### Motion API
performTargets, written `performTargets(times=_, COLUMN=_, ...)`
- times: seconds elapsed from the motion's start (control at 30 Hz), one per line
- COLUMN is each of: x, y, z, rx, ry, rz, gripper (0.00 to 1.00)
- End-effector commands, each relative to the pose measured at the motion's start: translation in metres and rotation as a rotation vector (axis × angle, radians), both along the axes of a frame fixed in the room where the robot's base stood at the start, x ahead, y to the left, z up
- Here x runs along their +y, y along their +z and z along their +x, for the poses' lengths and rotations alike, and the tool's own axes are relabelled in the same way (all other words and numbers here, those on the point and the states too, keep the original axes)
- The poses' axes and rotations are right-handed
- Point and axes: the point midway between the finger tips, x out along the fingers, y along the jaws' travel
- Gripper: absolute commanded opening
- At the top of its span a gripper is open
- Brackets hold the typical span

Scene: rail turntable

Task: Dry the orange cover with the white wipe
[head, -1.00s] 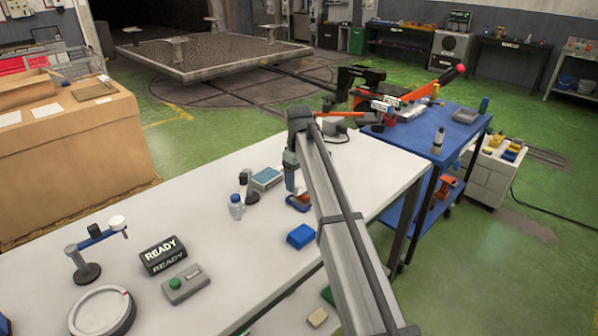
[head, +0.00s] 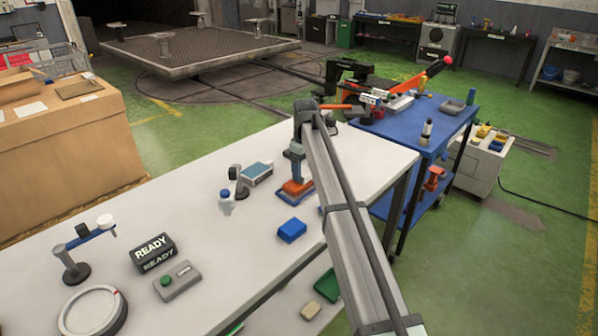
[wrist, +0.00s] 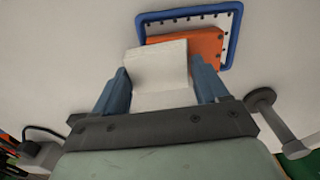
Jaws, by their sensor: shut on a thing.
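The orange cover (wrist: 204,46) lies flat in a blue-rimmed tray with small dark dots (wrist: 228,18). In the head view the cover (head: 296,187) is on the white table, below my gripper (head: 297,178). In the wrist view my gripper (wrist: 159,68) is shut on the white wipe (wrist: 160,70), a folded pad between its two blue fingers. The wipe overlaps the cover's left part in this view and hides it. I cannot tell whether wipe and cover touch. The wipe is not clear in the head view.
A blue block (head: 292,230) lies in front of the tray. A bottle (head: 226,204), a teal-topped box (head: 257,172) and a small dark stand (head: 239,181) are to the left. A READY sign (head: 153,252) is nearer. A blue cart (head: 425,135) stands beyond the table's right end.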

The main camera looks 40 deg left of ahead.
Motion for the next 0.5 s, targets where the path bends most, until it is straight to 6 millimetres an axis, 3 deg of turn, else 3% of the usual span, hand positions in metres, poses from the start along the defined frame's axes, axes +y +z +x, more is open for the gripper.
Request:
performTargets(times=0.1, x=0.001, y=0.0, z=0.012, rx=-0.001, ry=-0.002, rz=0.0, gripper=0.45)
performTargets(times=0.5, x=-0.001, y=0.0, z=-0.025, rx=0.0, ry=0.001, rz=0.0, gripper=0.45)
